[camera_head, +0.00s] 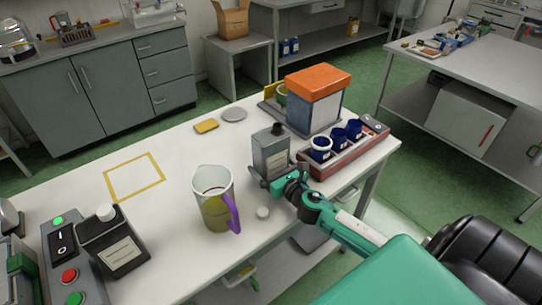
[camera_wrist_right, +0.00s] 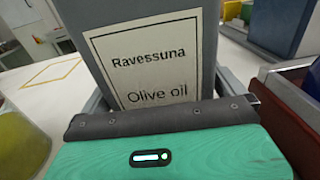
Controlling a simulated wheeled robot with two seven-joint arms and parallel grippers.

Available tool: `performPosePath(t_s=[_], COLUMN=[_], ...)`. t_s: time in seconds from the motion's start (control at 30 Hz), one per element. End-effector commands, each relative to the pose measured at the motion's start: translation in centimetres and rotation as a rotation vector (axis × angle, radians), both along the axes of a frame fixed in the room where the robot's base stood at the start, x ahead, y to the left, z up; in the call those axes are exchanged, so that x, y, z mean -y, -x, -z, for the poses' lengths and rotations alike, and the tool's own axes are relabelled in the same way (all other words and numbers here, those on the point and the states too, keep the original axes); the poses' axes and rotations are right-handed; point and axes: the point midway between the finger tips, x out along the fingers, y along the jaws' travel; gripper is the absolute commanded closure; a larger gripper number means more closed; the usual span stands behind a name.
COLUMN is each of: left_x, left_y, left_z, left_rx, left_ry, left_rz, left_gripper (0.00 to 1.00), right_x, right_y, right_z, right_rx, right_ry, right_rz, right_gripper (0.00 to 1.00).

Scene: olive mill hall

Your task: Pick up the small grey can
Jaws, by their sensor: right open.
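The small grey can (camera_head: 271,152) stands upright on the white table, with a dark cap and a pale label. In the right wrist view the can (camera_wrist_right: 150,12) fills the upper middle, and its label reads "Ravessuna Olive oil". My right gripper (camera_head: 272,178) is at the can's near side, low down. Its jaws are open, with a dark finger showing at each side of the can in the wrist view. The fingertips are hidden by the can, so contact cannot be told. My left gripper is not in view.
A red-brown tray (camera_head: 345,155) with blue cups is close on the right. An orange-lidded box (camera_head: 316,100) stands behind. A black canister (camera_head: 113,242) is front left.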

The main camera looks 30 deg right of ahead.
Motion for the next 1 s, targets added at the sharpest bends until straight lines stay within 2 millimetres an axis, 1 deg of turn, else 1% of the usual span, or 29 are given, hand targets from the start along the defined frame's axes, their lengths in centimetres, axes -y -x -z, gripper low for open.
performPosePath(t_s=[0.17, 0.2, 0.27, 0.3, 0.43, 0.47, 0.77, 1.0], left_x=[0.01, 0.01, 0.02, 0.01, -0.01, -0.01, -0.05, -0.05], left_y=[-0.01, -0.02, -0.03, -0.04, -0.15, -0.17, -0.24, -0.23], left_z=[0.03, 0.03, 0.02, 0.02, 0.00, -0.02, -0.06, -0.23], left_rx=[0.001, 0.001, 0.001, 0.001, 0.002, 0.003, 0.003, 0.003], left_ry=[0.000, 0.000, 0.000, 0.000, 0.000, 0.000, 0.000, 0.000], left_rz=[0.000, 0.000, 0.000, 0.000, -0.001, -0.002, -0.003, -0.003], left_gripper=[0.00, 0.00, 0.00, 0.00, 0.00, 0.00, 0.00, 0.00], right_x=[-0.01, -0.01, -0.01, -0.01, -0.01, 0.00, 0.00, -0.02], right_y=[0.00, 0.01, 0.01, 0.02, 0.02, -0.01, -0.01, -0.02], right_z=[0.05, 0.04, 0.04, 0.04, 0.03, -0.13, -0.18, -0.78], right_rx=[0.000, 0.000, 0.000, 0.000, 0.000, 0.002, 0.002, 0.004], right_ry=[0.000, -0.001, -0.001, -0.001, -0.001, 0.000, 0.000, 0.000], right_rz=[0.000, 0.000, 0.000, 0.000, 0.000, -0.001, -0.001, -0.002], right_gripper=[0.00, 0.04, 0.16, 0.24, 0.49, 0.52, 0.52, 0.52])
